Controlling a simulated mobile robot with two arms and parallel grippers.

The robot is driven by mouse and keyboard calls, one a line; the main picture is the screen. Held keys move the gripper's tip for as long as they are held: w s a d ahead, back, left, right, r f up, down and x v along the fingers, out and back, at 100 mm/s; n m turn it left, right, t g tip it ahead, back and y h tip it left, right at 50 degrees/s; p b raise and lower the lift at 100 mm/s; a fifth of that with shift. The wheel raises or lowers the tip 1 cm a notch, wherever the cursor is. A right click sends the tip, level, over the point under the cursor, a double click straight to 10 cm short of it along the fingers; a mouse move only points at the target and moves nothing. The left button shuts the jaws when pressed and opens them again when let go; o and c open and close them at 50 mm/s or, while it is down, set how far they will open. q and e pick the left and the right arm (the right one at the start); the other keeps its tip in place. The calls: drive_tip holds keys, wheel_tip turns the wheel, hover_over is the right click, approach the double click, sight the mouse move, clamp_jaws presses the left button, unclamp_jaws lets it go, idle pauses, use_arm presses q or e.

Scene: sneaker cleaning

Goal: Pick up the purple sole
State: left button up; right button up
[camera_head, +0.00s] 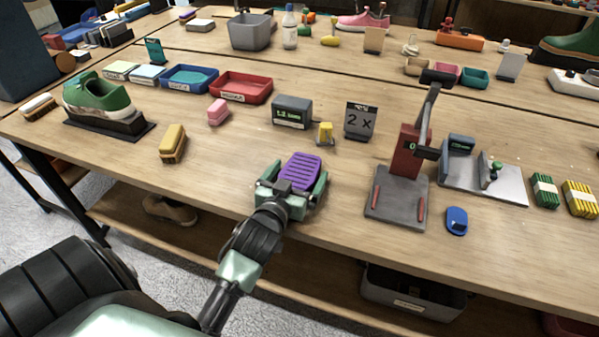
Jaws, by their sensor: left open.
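The purple sole (301,169) is a ridged purple piece near the front edge of the workbench. My left gripper (292,187) reaches in from the lower left and is open. Its green fingers are on either side of the purple sole, and its wrist hides the near end. I cannot tell whether the fingers touch the sole. My right gripper is not in view.
A red and grey press (403,165) stands right of the gripper, with a blue object (456,221) beside it. A grey display box (292,111) and a "2 x" sign (359,121) stand behind. A brush (173,144) lies left. Bare wood lies between brush and gripper.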

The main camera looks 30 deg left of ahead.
use_arm(q)
drive_tip(key=shift+w+a, duration=0.1)
drive_tip(key=shift+w, duration=0.25)
drive_tip(key=c, duration=1.4)
wheel_tip(320, 180, up, 20)
drive_tip(key=p, duration=0.3)
drive_tip(key=s+d+f+m+h, duration=0.1)
drive_tip(key=s+d+f+h, duration=0.1)
drive_tip(key=s+d+f, duration=0.4)
drive_tip(key=s+d+f+m+h, duration=0.2)
drive_tip(key=d+f, duration=0.1)
drive_tip(key=d, duration=0.5)
wheel_tip(320, 180, up, 9)
drive_tip(key=n+y, duration=0.3)
drive_tip(key=y, duration=0.1)
hover_over(299, 172)
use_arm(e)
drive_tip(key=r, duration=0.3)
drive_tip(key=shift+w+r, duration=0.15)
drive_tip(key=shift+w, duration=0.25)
